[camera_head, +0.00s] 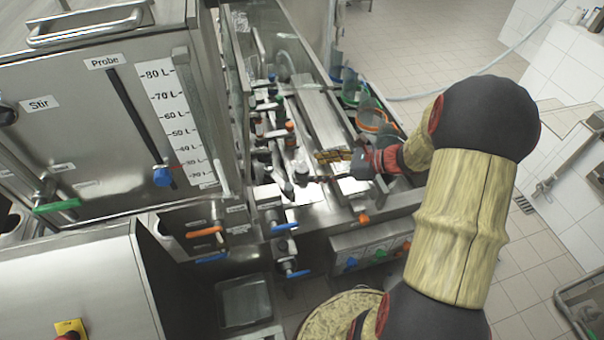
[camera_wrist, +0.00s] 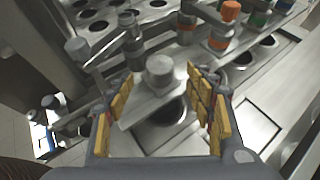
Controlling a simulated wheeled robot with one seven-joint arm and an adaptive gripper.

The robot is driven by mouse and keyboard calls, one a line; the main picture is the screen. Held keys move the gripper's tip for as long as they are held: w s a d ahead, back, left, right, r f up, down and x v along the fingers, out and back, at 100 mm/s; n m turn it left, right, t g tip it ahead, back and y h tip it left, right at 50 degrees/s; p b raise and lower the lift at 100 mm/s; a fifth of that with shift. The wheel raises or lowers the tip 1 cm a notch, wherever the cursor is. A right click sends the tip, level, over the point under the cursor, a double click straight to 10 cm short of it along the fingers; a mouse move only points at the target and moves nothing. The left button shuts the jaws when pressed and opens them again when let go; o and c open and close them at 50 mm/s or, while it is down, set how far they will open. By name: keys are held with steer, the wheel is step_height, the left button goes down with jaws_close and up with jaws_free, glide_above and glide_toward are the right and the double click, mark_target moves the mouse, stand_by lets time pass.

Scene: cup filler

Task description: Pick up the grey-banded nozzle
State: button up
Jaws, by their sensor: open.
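In the wrist view my gripper (camera_wrist: 160,108) is open, its yellow-padded fingers set wide apart. In the head view my gripper (camera_head: 333,157) is low over the metal filler deck. A plain grey round-topped part (camera_wrist: 160,72) stands between and just beyond the fingers, on a metal plate, and nothing is gripped. Farther off, left of centre, stands a grey nozzle-like part (camera_wrist: 131,42) with a darker band. I cannot tell for sure which of these is the grey-banded nozzle. In the head view no grey band can be made out.
The deck has round holes. A tall steel tank (camera_head: 110,120) stands left, and bins (camera_head: 370,118) lie behind the deck.

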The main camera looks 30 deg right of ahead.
mark_target(304, 168)
steer(key=x, duration=0.6)
steer(key=shift+w+a+r+b, duration=0.15)
steer(key=shift+w+a+b, duration=0.05)
steer(key=shift+b, duration=0.1)
steer(key=shift+c, duration=0.9)
steer(key=c, duration=1.1)
jaws_close()
